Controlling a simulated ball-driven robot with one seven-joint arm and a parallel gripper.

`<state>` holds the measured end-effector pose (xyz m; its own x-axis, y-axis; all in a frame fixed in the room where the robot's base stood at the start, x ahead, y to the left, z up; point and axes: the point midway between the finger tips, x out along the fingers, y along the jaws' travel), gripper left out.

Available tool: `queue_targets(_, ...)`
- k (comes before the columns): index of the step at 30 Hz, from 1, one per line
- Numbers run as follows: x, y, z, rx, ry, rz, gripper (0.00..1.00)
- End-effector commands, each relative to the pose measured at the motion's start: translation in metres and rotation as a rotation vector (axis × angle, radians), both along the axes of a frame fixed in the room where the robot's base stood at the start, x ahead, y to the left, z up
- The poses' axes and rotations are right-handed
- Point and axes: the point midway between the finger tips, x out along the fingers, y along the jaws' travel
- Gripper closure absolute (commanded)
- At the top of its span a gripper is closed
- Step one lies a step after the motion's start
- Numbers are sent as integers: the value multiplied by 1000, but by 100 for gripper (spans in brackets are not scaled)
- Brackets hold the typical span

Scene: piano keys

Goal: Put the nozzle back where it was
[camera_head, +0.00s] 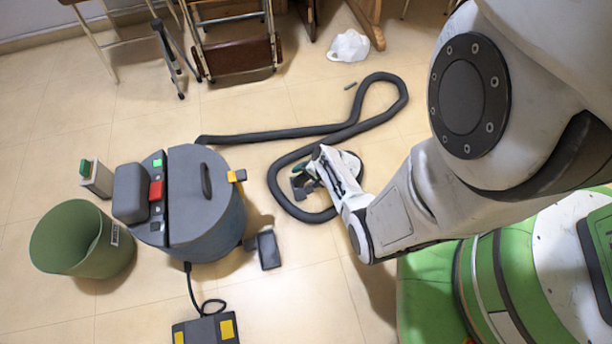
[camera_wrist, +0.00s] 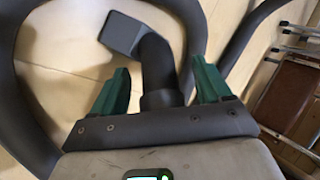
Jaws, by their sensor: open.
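A dark grey nozzle (camera_wrist: 155,62) with a bent neck and a flat, wide head lies between the two green fingers of my gripper (camera_wrist: 162,78) in the wrist view. The fingers stand apart, with a gap visible on each side of the neck. In the head view my gripper (camera_head: 312,173) is low over the floor inside the hose loop, and the nozzle (camera_head: 300,188) shows just left of it, partly hidden. The grey hose (camera_head: 280,132) runs to a round blue-grey vacuum cleaner (camera_head: 205,205). A dark rectangular piece (camera_head: 268,250) is beside the vacuum's base.
A green bin (camera_head: 75,240) and a small grey box with a green top (camera_head: 95,178) stand left of the vacuum. A black pedal (camera_head: 206,330) lies in front. Chairs (camera_head: 235,55) and a white bag (camera_head: 348,46) are at the back. Floor right of the vacuum is partly clear.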

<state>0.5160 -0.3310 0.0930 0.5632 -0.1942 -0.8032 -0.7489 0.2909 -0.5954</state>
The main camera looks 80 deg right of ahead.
Motion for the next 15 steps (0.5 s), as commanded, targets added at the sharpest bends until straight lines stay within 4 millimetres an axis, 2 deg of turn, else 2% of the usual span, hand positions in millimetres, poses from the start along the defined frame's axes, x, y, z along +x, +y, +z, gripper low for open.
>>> queue_targets(5, -8, 4, 17, 1, 0, 0, 23)
queue_targets(15, -46, 16, 74, 0, 0, -2, 23)
